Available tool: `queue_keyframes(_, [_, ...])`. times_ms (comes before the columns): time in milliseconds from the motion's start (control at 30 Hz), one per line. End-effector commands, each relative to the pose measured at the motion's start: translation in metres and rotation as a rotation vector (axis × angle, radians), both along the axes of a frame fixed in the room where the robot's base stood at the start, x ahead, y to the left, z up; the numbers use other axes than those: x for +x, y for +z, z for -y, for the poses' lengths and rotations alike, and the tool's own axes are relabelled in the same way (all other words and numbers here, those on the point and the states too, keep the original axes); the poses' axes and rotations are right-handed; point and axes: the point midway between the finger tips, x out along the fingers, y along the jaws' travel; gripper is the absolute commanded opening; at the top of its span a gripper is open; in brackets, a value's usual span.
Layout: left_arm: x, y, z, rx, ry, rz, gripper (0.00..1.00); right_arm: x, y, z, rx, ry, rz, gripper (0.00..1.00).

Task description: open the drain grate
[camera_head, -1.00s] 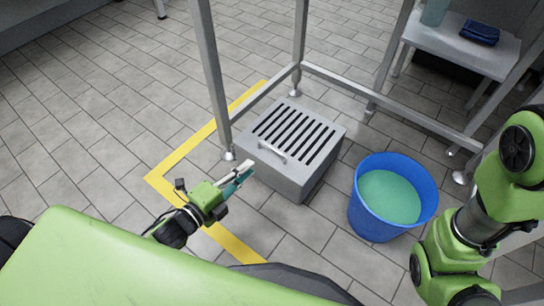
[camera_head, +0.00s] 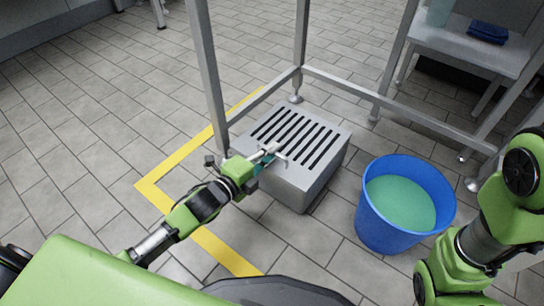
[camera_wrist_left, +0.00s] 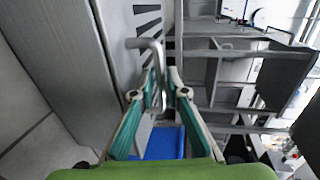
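The drain grate (camera_head: 297,136) is a slotted panel on top of a grey box (camera_head: 290,190) on the floor, with a raised bar handle at its near edge. The grate lies flat. My left gripper (camera_head: 270,154) is at this handle, partly covering it in the head view. In the left wrist view the handle (camera_wrist_left: 157,50) runs between the two close fingertips (camera_wrist_left: 162,82), which look shut on it. Exact finger contact is hard to see. My right arm shows at the right of the head view, but its gripper is out of view.
A blue bucket (camera_head: 372,226) of greenish liquid stands right of the box. Metal frame legs (camera_head: 207,75) and rails (camera_head: 390,104) rise behind and left. A yellow floor line (camera_head: 160,170) runs left. A shelf with a blue cloth (camera_head: 488,33) is at the back right.

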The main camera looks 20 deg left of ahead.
Motion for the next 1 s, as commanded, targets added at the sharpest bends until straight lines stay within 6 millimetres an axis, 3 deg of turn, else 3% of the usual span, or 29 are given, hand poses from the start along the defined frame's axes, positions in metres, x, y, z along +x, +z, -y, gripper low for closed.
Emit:
queue_keyframes(400, [0.007, -0.001, 0.002, -0.001, 0.000, 0.000, 0.14, 0.000, -0.004, 0.000, 0.000, 0.000, 0.000, 0.40])
queue_keyframes(467, [0.007, -0.001, 0.003, -0.001, 0.000, 0.000, 0.00, 0.000, -0.004, 0.000, 0.000, 0.000, 0.000, 0.40])
queue_keyframes(733, [0.006, 0.000, 0.003, 0.000, 0.000, -0.002, 0.00, 0.000, -0.003, 0.000, 0.000, 0.000, 0.000, 0.40])
queue_keyframes(1000, [0.008, 0.007, 0.004, 0.005, -0.003, -0.018, 0.00, 0.000, 0.012, 0.000, 0.000, 0.000, -0.001, 0.40])
